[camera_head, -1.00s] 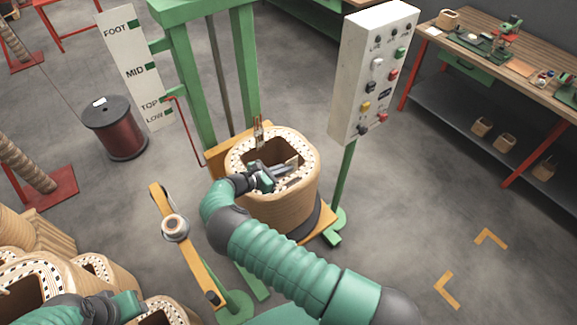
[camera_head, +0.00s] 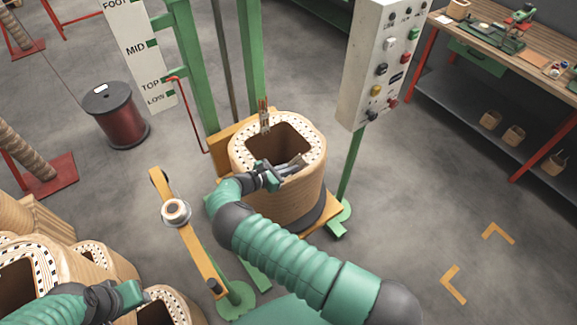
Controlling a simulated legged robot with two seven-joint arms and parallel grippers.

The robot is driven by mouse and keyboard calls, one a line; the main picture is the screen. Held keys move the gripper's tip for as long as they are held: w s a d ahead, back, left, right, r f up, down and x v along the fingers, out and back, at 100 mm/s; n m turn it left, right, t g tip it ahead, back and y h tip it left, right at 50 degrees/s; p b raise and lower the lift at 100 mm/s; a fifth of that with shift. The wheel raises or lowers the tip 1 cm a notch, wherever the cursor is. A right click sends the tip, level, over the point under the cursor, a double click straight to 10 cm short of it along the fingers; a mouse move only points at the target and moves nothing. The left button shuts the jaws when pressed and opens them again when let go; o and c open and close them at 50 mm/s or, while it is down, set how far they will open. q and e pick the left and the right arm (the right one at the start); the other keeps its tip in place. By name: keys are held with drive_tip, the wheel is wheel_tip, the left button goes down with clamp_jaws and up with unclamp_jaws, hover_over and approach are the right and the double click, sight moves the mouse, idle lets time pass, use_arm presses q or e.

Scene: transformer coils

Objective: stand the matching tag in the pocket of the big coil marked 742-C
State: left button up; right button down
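A big tan coil (camera_head: 300,200) with a dotted top rim and a dark square opening stands on the yellow platform of a green lift. A small brown and metal piece (camera_head: 264,115) stands upright at its far rim. My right gripper (camera_head: 292,166) is at the near rim, by the opening. A small grey, pale-edged shape shows at its fingertips; I cannot tell whether it is a tag or the fingers. No mark 742-C is readable, and the pocket cannot be made out. My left gripper (camera_head: 135,294) is at the lower left, above other coils; its fingers are unclear.
A control box (camera_head: 378,65) on a green post stands right of the lift. A yellow bar (camera_head: 188,240) with a round fitting is at the left. A wire spool (camera_head: 115,118) and a workbench (camera_head: 465,45) stand farther off.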

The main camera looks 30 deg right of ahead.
drive_tip(key=shift+d+f, duration=0.35)
drive_tip(key=shift+d, duration=0.05)
drive_tip(key=c, duration=1.6)
unclamp_jaws()
drive_tip(key=shift+d+f, duration=0.15)
drive_tip(key=shift+s, duration=0.1)
